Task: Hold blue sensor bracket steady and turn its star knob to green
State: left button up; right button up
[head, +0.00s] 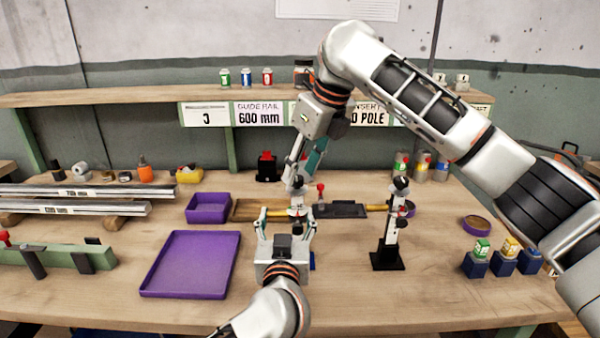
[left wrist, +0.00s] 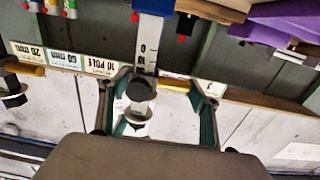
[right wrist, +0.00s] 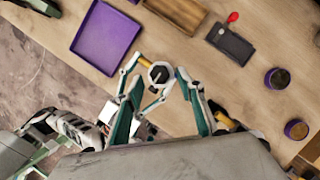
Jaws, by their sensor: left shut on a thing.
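The blue sensor bracket shows as a white scaled post in the left wrist view (left wrist: 150,45), with its blue base (left wrist: 155,5) at that view's top edge. In the head view only a bit of blue base (head: 312,261) shows beside my left gripper. My left gripper (head: 288,216) is shut on the bracket, its fingers either side of the post. My right gripper (head: 297,188) comes down from above, its fingers apart around the pale round bracket top (right wrist: 160,72), with gaps visible. A dark round part (left wrist: 140,90) shows by the post. The star knob's colour marks cannot be made out.
A similar bracket with a black base (head: 388,260) stands to the right. A purple tray (head: 190,265) and a purple bin (head: 208,208) lie left. Blue blocks with small cans (head: 505,262) stand far right. The front table is clear.

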jog(key=shift+x, duration=0.75)
grip_shut()
